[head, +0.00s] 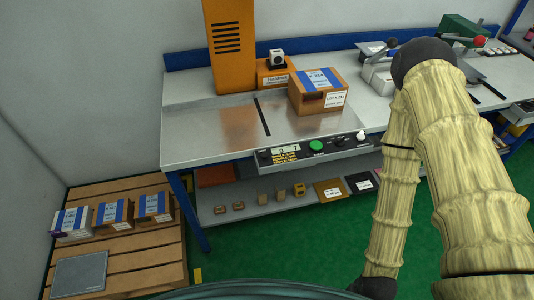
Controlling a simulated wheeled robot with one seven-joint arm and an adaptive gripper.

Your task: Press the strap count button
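A black control panel (310,150) runs along the front edge of the grey workbench (190,130). It carries a round green button (316,146), a small lit display (286,151) with yellow text lines below it, and a white knob (360,135) at its right end. Other small controls sit between the green button and the knob, too small to read. I cannot tell which control is labelled strap count. A cardboard box (306,101) with blue tape and white labels stands on the bench behind the panel. My arm crosses the right side; my gripper is not in view.
An orange machine column (230,55) stands at the back of the bench. A lower shelf (240,206) holds small blocks and trays. Several taped boxes (114,213) and a grey plate (80,274) lie on a wooden pallet (145,262) at left. Green floor in front is clear.

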